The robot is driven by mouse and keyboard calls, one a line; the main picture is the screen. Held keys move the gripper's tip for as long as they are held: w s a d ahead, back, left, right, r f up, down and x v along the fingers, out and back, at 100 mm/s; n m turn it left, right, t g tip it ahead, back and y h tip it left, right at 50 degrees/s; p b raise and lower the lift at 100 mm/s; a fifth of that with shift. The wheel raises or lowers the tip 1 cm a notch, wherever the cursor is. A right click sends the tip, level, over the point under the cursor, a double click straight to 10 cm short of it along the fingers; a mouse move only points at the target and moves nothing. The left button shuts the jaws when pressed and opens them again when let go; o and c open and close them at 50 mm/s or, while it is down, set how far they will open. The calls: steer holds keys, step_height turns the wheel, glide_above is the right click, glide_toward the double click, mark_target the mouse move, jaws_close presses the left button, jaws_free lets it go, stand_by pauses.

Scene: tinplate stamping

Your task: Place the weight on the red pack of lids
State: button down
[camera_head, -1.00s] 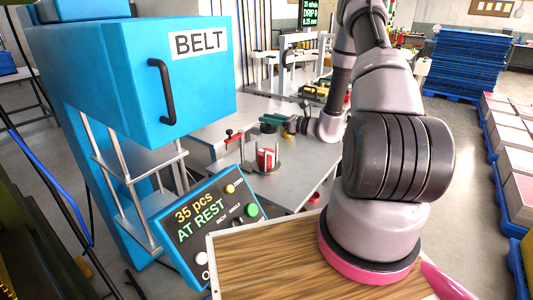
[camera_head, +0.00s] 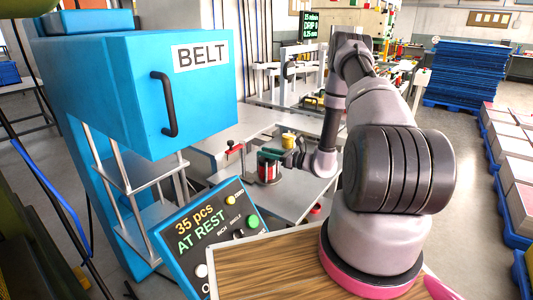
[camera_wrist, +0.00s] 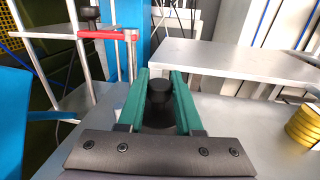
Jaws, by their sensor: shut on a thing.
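The weight is a dark piece with a round black knob (camera_wrist: 159,92), seen between the green fingers in the wrist view. My gripper (camera_head: 274,155) is shut on this knob. The red pack of lids (camera_head: 267,173) stands between upright posts on the grey bench in the head view. My gripper and the weight are right at the top of the pack. The fingers partly hide the weight there, so I cannot tell whether it touches the lids. In the wrist view the pack is hidden beneath the weight and gripper.
A yellow stack (camera_wrist: 304,127) stands on the bench to the right in the wrist view. A red clamp on a post (camera_wrist: 103,35) is close by at left. The blue BELT machine (camera_head: 130,85) and its control panel (camera_head: 208,230) stand left of the pack.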

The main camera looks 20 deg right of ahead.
steer(key=c, duration=0.9)
jaws_free()
steer(key=shift+o, duration=0.2)
